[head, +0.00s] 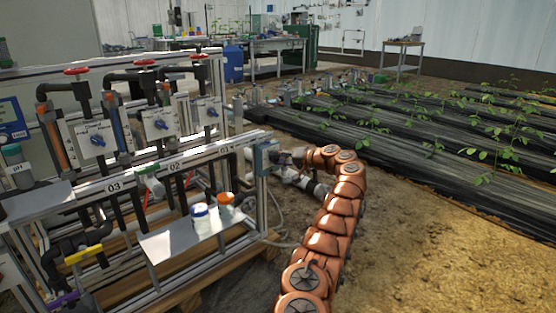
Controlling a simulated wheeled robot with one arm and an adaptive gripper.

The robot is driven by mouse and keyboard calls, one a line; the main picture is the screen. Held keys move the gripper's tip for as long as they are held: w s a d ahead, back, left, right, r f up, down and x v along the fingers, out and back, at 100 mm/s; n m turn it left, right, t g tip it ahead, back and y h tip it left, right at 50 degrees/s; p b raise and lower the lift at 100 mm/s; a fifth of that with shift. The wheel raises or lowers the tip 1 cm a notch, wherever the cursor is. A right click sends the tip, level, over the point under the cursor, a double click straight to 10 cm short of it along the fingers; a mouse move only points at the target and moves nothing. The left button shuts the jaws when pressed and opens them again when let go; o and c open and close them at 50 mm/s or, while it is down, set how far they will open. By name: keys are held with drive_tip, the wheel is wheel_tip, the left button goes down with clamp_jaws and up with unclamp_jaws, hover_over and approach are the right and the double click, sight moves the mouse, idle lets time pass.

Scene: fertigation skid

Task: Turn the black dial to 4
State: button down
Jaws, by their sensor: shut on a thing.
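My copper-coloured arm reaches up from the bottom of the head view to the right end of the skid. My gripper (284,158) is small and dark here. It is shut at the face of a blue-grey box (263,158) on the skid's end post, where it holds the black dial. The dial is hidden between the fingers and the box, so its pointer and numbers cannot be read.
White pipes (300,180) run close below my gripper. Bare soil (410,240) lies open to the right.

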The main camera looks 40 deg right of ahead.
drive_tip(key=shift+a, duration=0.1)
drive_tip(key=c, duration=0.8)
unclamp_jaws()
drive_tip(key=v, duration=1.2)
drive_tip(key=shift+w, duration=0.1)
